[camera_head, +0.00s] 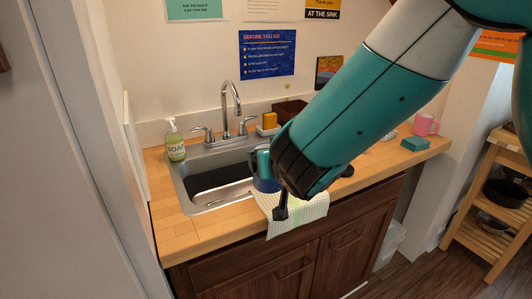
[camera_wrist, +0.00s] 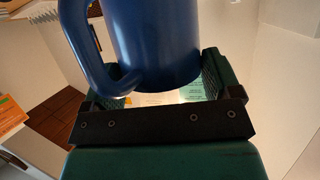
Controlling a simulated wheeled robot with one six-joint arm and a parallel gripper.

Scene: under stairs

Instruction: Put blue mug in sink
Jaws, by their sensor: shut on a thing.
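The blue mug (camera_wrist: 155,45) fills the upper middle of the wrist view, between my gripper's (camera_wrist: 160,88) two fingers, with its handle to the left. My gripper is shut on it. In the head view the mug (camera_head: 266,184) shows as a small blue patch at the sink's right edge, mostly hidden behind my arm. My gripper (camera_head: 263,165) is also mostly hidden there. The steel sink (camera_head: 196,207) is set in the wooden counter, and its basin lies to the left of the mug. Whether the mug touches anything below cannot be told.
A faucet (camera_head: 236,112) rises behind the sink. A green soap bottle (camera_head: 174,141) stands at its left corner. A checked cloth (camera_head: 300,212) hangs over the counter's front edge. A pink mug (camera_head: 425,124) and a teal box (camera_head: 415,144) are on the right of the counter.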

